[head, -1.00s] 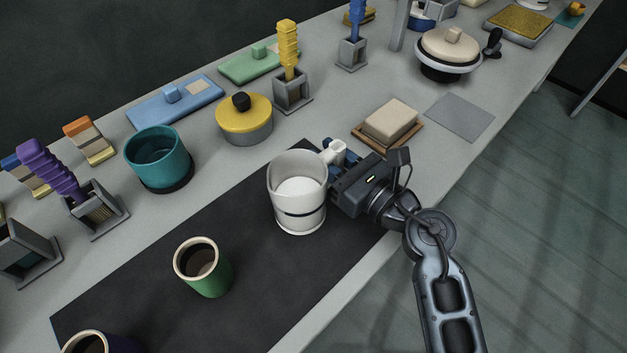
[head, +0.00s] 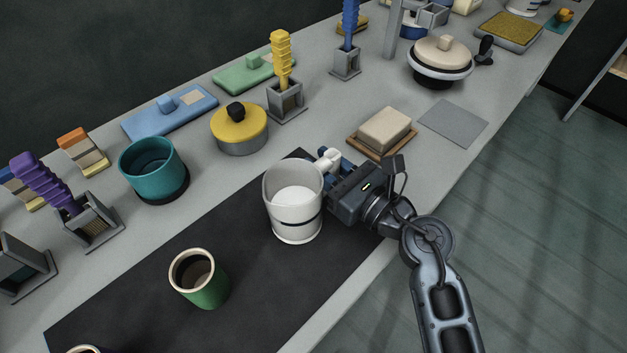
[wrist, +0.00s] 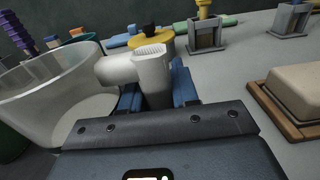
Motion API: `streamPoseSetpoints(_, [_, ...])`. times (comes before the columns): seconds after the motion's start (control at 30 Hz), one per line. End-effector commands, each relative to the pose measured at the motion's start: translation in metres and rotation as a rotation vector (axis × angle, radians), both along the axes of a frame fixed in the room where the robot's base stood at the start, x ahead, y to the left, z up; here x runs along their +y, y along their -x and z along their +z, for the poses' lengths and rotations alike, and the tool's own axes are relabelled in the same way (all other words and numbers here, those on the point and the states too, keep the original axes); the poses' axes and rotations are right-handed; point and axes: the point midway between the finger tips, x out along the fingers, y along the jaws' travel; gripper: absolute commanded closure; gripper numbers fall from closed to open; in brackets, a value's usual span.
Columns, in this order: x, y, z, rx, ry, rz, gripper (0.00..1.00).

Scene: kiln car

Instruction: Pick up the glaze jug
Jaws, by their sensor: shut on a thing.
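The glaze jug (head: 293,222) is white with a dark band low on its side and pale contents. It is upright over the dark mat (head: 240,250); I cannot tell whether its base touches the mat. My gripper (head: 333,166) comes from the right, with its blue fingers on either side of the jug's white handle, shut on it. In the wrist view the jug's wide body (wrist: 45,105) is at the left, and its handle stands between the fingers of my gripper (wrist: 157,92). The fingertips are partly hidden behind the handle.
A green cup (head: 207,290) stands on the mat left of the jug. A teal pot (head: 153,165) and a yellow-lidded jar (head: 240,140) are behind it. A tan block (head: 385,128) on a wooden board lies beyond my gripper. A bare grey square (head: 453,124) lies right of that.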

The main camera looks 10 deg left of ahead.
Motion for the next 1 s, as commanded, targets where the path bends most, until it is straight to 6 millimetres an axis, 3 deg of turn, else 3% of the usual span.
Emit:
streamPoseSetpoints(0.27, [0.0,-0.001,0.014,-0.004,-0.003,-0.001,1.0])
streamPoseSetpoints(0.47, [0.0,-0.001,0.045,-0.005,-0.003,0.0,1.0])
streamPoseSetpoints(0.8, [-0.06,0.034,0.083,-0.003,-0.001,-0.004,1.0])
streamPoseSetpoints(1.0, [-0.086,0.05,0.101,-0.003,-0.001,-0.003,1.0])
